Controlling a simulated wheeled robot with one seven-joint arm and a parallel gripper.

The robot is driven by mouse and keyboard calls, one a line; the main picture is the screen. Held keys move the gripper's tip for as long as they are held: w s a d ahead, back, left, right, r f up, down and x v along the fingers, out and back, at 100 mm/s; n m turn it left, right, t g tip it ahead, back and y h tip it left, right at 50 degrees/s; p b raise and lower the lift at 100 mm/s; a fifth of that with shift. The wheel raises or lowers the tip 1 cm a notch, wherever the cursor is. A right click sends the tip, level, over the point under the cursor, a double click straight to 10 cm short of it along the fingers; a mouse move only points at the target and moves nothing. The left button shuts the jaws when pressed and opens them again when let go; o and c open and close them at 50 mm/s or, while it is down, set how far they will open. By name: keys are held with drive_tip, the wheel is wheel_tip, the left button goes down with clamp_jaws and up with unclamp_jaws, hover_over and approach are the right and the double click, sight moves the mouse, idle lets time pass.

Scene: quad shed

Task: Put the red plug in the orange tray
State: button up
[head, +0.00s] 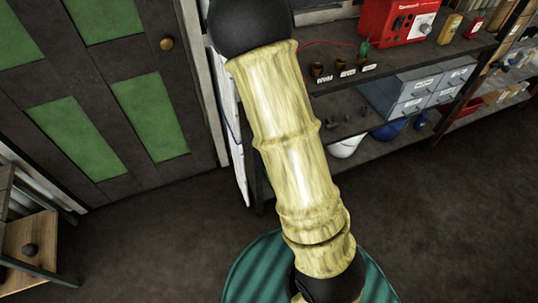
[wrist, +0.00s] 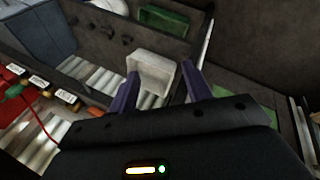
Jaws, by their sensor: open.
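I cannot make out a red plug or an orange tray for certain in either view. In the head view, a thin red lead runs along the upper shelf to a small green plug-like piece (head: 364,46), beside several small brass sockets (head: 318,69) with white labels. In the wrist view, the green piece (wrist: 14,91) and the red lead (wrist: 48,128) show at the left. My gripper (wrist: 160,82) is open, its two purple fingers apart with nothing held. A pale bin (wrist: 152,72) shows beyond and between them. My arm hides the middle of the head view.
A red box with dials (head: 398,22) stands on the upper shelf, near yellow (head: 449,28) and red (head: 474,27) containers. Grey-blue drawers (head: 412,108), a white helmet (head: 346,146) and a blue one (head: 389,131) lie lower. The floor in front (head: 440,215) is clear.

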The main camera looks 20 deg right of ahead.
drive_tip(key=s+a+r+m+g+y, duration=0.1)
drive_tip(key=s+a+r+m+y, duration=0.2)
drive_tip(key=s+a+r, duration=0.7)
drive_tip(key=r+m, duration=0.1)
drive_tip(key=m, duration=0.1)
drive_tip(key=shift+s+a+m+y, duration=0.15)
drive_tip(key=shift+m+y, duration=0.15)
drive_tip(key=shift+r, duration=0.1)
